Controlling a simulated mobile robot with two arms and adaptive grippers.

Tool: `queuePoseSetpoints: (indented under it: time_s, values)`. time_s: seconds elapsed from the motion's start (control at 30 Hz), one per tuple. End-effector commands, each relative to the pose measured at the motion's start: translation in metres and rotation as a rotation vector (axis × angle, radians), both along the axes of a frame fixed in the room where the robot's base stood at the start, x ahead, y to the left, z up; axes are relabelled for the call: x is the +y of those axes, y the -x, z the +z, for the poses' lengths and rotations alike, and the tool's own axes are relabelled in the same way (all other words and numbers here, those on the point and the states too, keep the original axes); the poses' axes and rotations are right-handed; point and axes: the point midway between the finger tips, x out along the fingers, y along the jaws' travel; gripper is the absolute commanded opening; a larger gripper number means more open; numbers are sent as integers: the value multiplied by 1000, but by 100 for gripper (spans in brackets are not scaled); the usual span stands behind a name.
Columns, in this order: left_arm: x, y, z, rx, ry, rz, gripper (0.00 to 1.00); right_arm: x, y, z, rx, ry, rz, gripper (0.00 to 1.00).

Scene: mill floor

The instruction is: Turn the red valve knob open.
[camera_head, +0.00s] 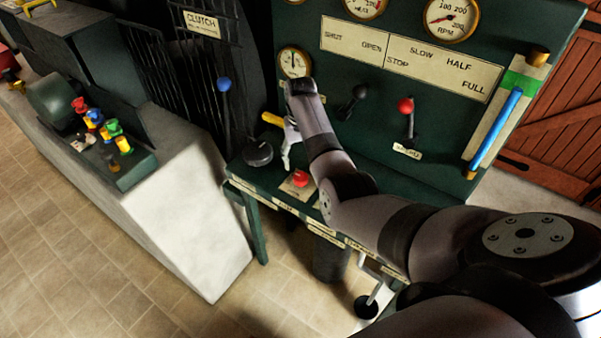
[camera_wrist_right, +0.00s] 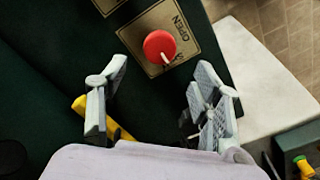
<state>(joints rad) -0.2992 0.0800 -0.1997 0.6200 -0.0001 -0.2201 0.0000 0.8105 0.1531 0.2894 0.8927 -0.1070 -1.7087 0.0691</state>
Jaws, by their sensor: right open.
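The red valve knob (camera_head: 300,178) sits on a small tan plate on the dark green console's ledge. In the right wrist view, the round red knob (camera_wrist_right: 159,46) has a white pointer mark at its lower edge. Its plate (camera_wrist_right: 200,35) reads OPEN along the right side; a second word near the pointer is hard to read. My right gripper (camera_head: 288,150) is above the ledge, behind the knob in the head view. In the wrist view its fingers (camera_wrist_right: 160,78) are apart and empty, and the knob lies beyond the gap between them. My left gripper is out of view.
A yellow-handled part (camera_head: 272,119) is close beside the right gripper. A blue-topped lever (camera_head: 224,86), a black lever (camera_head: 352,98) and a red-topped lever (camera_head: 406,108) stand nearby. A pale block (camera_head: 190,215) stands left of the console, with tiled floor in front.

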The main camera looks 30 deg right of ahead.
Motion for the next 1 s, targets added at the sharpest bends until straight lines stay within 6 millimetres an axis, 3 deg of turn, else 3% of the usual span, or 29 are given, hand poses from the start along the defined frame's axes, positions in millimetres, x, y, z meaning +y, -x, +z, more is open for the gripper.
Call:
queuePoseSetpoints:
  time_s: [0.2,0.4,0.8,1.0]
  values:
    - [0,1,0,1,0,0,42,0,1,-46,5,-2,0,59]
    - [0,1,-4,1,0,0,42,0,0,-72,1,0,0,59]
    - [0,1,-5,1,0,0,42,0,0,-79,-1,0,0,59]
    - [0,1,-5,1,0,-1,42,0,0,-79,-1,0,0,47]
